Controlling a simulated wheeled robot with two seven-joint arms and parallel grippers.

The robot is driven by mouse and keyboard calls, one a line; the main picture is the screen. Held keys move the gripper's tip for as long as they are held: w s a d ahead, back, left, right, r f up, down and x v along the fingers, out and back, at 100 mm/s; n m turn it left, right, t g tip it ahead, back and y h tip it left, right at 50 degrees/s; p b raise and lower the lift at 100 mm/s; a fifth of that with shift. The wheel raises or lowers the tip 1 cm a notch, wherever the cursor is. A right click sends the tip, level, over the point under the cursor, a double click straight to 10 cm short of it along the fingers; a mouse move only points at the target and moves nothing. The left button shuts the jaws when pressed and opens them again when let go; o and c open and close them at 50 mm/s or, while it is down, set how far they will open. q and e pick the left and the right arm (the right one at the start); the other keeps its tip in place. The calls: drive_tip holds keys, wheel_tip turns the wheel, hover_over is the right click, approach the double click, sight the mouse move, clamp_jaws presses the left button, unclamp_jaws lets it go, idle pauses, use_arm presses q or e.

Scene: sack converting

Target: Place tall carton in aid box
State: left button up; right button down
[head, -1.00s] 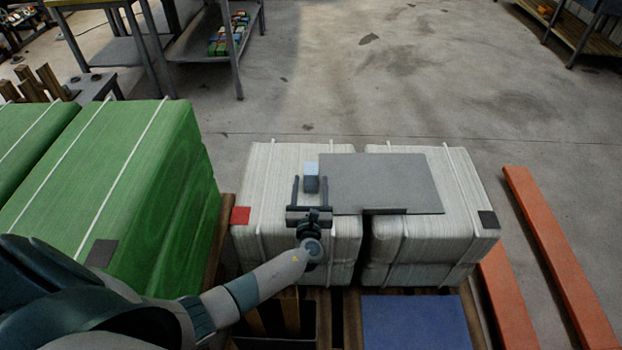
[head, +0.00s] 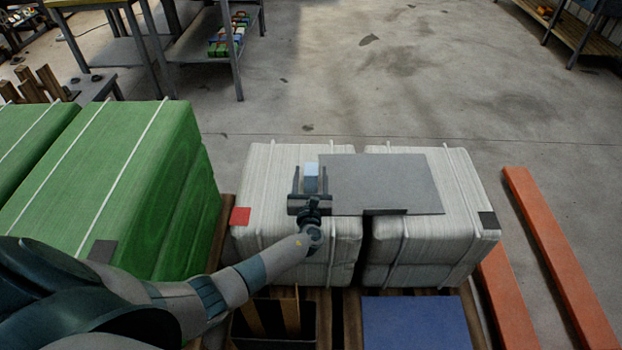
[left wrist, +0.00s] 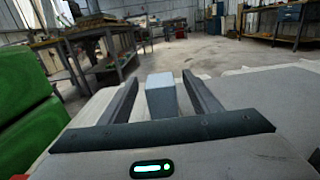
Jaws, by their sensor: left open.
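The tall carton (head: 312,170) is a small block with a pale blue top, standing on the left white bale beside the left edge of a grey board. It also shows in the left wrist view (left wrist: 161,98), upright. My left gripper (head: 310,182) is open, with one finger on each side of the carton. In the left wrist view, the gripper (left wrist: 160,88) shows a gap between each finger and the carton. I cannot tell for sure which thing is the aid box. A dark open box (head: 318,325) with wooden pieces stands at the bottom. My right gripper is out of view.
The grey board (head: 385,183) lies across the two white bales (head: 262,215). Green bales (head: 130,180) stand tall on the left. A blue panel (head: 418,322) lies at the bottom right. Orange beams (head: 560,255) lie on the floor to the right.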

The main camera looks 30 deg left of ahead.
use_arm(q)
drive_tip(key=shift+x, duration=1.25)
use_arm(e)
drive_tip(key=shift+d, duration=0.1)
use_arm(q)
drive_tip(key=shift+c, duration=0.3)
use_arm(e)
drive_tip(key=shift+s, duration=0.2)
use_arm(q)
drive_tip(key=c, duration=1.2)
drive_tip(key=shift+o, duration=0.2)
